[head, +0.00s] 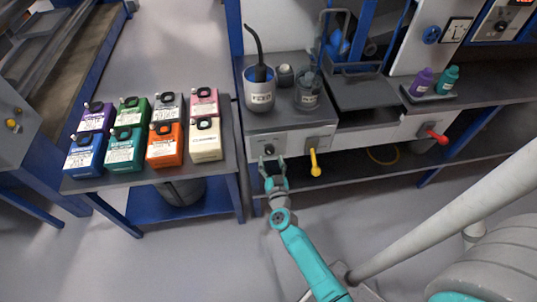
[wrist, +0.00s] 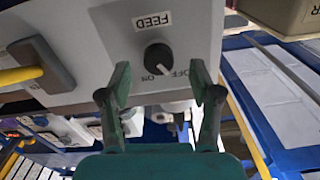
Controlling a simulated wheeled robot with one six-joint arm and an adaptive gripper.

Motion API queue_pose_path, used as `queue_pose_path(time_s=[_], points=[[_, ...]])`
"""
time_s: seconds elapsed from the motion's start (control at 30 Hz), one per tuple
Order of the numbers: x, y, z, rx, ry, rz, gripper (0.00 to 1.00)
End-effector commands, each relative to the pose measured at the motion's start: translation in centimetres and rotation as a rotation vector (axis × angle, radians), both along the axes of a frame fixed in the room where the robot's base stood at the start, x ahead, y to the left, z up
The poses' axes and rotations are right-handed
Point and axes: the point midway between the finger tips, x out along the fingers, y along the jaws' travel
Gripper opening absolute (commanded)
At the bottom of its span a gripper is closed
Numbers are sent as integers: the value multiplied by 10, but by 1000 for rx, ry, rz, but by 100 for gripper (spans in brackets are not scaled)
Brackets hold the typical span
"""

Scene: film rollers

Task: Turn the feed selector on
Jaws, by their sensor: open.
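The feed selector is a dark round knob (wrist: 158,58) on a light panel, beside a label reading FEED. Its white mark points to the lower right in the wrist view, close to the word OFF; the word ON is lower left of that. In the head view the selector (head: 265,151) is on the bench's front panel, partly hidden behind my fingers. My gripper (head: 271,163) is open and empty in front of it. In the wrist view my gripper's two fingers (wrist: 160,84) stand either side of the knob's line, apparently short of touching it.
A yellow lever (head: 315,164) sticks out just right of the selector, and a red lever (head: 437,137) farther right. A FEED pot (head: 259,95) stands on the bench above. Several coloured canisters stand on the left table (head: 215,172). The floor in front is clear.

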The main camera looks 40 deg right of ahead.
Motion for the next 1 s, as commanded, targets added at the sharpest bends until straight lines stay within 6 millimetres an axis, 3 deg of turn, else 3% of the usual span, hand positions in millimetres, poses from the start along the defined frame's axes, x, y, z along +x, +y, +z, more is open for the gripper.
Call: queue_pose_path(time_s=[0.3, 0.63, 0.67, 0.9, 1.0], points=[[29, -20, 0, 0, 0, 0, 64], [31, -21, 0, 0, 1, 1, 64], [31, -21, 0, 0, 1, 1, 61], [31, -21, 0, 0, 0, 1, 4], [31, -21, 0, 1, -1, 1, 4]])
